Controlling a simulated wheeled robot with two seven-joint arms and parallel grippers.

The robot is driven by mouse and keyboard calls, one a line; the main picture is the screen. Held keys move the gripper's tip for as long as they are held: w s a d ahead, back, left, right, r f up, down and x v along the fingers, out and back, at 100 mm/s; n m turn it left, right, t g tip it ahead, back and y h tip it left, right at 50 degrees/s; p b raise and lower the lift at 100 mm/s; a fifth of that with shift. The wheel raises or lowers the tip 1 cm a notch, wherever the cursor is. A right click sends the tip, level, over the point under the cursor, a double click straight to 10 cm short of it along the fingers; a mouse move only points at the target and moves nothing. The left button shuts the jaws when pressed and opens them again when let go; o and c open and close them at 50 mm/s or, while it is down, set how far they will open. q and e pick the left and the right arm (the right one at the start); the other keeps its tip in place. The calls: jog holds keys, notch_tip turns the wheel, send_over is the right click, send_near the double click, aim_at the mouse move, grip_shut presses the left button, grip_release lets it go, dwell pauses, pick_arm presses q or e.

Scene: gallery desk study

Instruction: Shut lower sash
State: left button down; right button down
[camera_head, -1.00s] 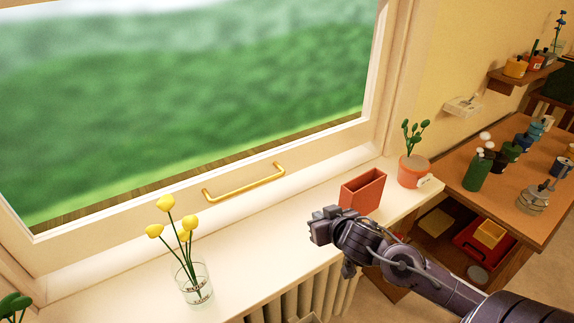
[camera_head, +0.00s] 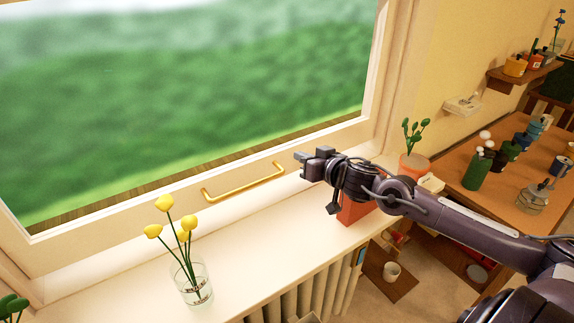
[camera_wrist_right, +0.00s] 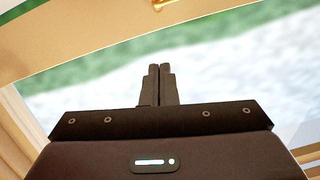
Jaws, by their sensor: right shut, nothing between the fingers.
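The lower sash (camera_head: 115,222) is a cream frame around a large pane, with a brass bar handle (camera_head: 245,186) on its bottom rail. The sash's bottom rail lies close above the white sill (camera_head: 245,245); I cannot tell whether a gap is left. My right gripper (camera_head: 302,158) is shut and empty, in front of the sash just right of the handle and apart from it in the picture. In the right wrist view its fingers (camera_wrist_right: 157,85) are together, and a bit of the brass handle (camera_wrist_right: 160,4) shows at the top edge. My left gripper is out of view.
A glass vase with yellow tulips (camera_head: 192,283) stands on the sill left of my arm. A red box (camera_head: 355,211) is partly hidden behind my right arm. A potted plant (camera_head: 413,165) stands at the sill's right end, beside a cluttered wooden desk (camera_head: 460,196).

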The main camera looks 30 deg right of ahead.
jog(key=w+f, duration=0.1)
jog(key=w, duration=0.1)
jog(key=w+a+f+p, duration=0.1)
jog(key=w+f, duration=0.1)
jog(key=w+f+p, duration=0.1)
jog(key=w, duration=0.1)
jog(key=shift+a+f, duration=0.15)
jog(key=shift+a, duration=0.05)
jog(key=shift+s+f, duration=0.1)
jog(key=shift+f, duration=0.4)
jog(key=shift+f, duration=0.1)
